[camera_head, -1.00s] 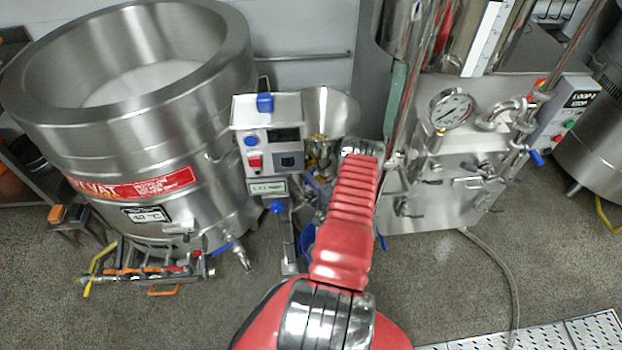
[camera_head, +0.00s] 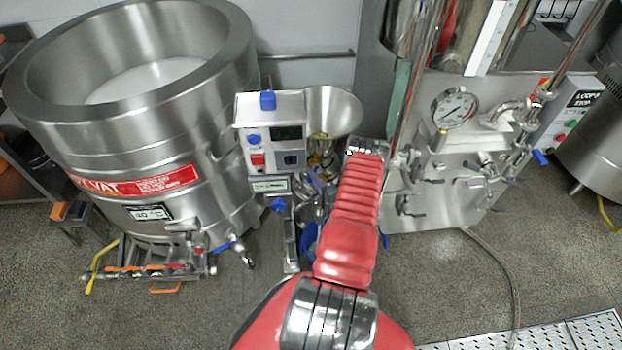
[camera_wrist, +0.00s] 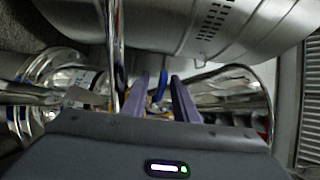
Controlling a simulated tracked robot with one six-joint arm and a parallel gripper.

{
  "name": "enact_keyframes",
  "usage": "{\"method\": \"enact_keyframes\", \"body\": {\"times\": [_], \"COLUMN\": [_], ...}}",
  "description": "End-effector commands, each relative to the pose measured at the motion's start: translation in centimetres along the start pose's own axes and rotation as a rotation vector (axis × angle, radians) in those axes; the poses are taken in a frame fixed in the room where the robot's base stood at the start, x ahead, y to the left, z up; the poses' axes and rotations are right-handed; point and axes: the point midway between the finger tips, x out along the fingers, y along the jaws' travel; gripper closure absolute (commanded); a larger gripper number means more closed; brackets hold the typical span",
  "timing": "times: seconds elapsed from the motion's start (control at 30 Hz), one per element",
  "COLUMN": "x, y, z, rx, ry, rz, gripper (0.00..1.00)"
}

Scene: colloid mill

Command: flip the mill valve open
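The mill stands at the centre of the head view, with a white control box (camera_head: 271,135) and a steel funnel hopper (camera_head: 335,108). My red arm covers much of its lower part. My gripper's purple fingers (camera_head: 316,182) show small beside the mill, below the hopper. In the wrist view my gripper (camera_wrist: 160,78) has its two purple fingers apart with a gap between them. A blue lever-like part (camera_wrist: 160,86) shows in that gap, beyond or between the fingers. It looks like the valve handle; I cannot tell whether it is touched.
A large steel vat (camera_head: 150,140) stands at left, with a low rack of valves (camera_head: 155,272) at its foot. A steel machine with a pressure gauge (camera_head: 454,107) stands at right. A hose (camera_head: 500,265) lies on the grey floor, which is otherwise mostly clear in front.

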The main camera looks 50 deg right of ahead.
Motion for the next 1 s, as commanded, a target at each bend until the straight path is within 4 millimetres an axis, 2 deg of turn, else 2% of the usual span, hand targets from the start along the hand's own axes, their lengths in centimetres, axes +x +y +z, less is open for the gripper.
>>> {"method": "enact_keyframes", "body": {"times": [0.27,0.8,1.0], "x": [-2.7,-11.4,-13.3], "y": [0.0,0.1,0.2], "z": [-0.1,-0.1,0.0], "rx": [0.002,0.002,0.002], "ry": [0.002,0.003,0.002], "rz": [0.0,0.002,0.002], "gripper": [0.73,0.73,0.73]}}
